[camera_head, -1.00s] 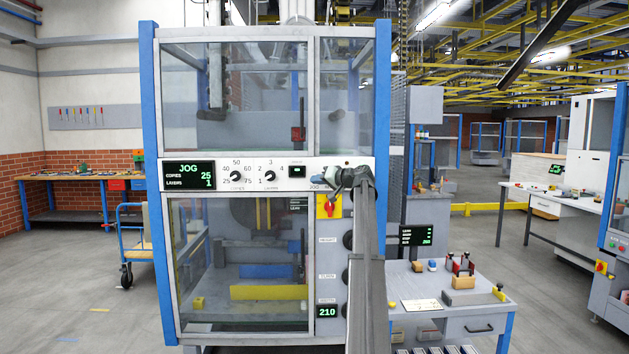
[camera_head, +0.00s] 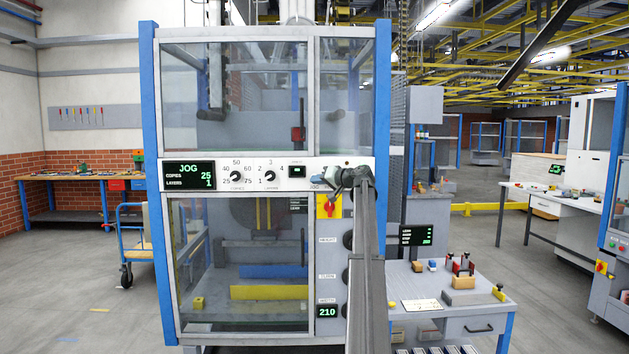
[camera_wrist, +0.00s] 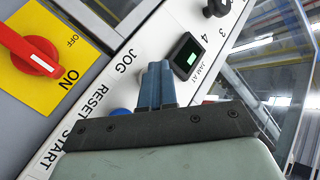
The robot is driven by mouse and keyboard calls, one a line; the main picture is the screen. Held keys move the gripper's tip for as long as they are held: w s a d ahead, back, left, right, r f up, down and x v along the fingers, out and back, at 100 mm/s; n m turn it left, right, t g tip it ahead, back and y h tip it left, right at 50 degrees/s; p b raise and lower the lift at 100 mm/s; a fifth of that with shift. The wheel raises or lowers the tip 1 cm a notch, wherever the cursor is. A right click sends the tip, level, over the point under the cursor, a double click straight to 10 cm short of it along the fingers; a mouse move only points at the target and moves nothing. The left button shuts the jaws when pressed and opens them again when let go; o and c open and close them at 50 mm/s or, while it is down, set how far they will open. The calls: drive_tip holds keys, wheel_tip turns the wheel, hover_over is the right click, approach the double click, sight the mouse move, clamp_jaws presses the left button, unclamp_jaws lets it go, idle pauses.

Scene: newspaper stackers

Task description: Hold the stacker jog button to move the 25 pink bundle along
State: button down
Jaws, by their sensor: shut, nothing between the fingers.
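The stacker (camera_head: 150,120) is a blue and grey cabinet with clear windows. Its panel display (camera_head: 189,175) reads JOG, copies 25, layers 1. My gripper (camera_head: 320,182) is at the right part of the control strip. In the wrist view its blue fingers (camera_wrist: 155,72) are together and empty, pointing at the strip beside the JOG label (camera_wrist: 127,62). The jog button is hidden behind the fingers, and I cannot tell whether they touch it. A blue button (camera_wrist: 120,113) shows partly beside RESET. I cannot clearly make out a pink bundle; a dim reddish-brown shape (camera_head: 265,220) shows behind the lower window.
A red rotary switch on a yellow plate (camera_wrist: 30,55) is close left of the fingers. The JAM AT display (camera_wrist: 187,56) is close right. Selector knobs (camera_head: 270,177) lie further left along the strip. A side table (camera_head: 470,310) with small items stands at right.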

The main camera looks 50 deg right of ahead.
idle(0.8)
drive_tip(key=shift+s+a, duration=0.6)
drive_tip(key=shift+s+a, duration=0.1)
drive_tip(key=s+a, duration=0.3)
drive_tip(key=shift+s+a, duration=0.2)
idle(0.5)
idle(1.0)
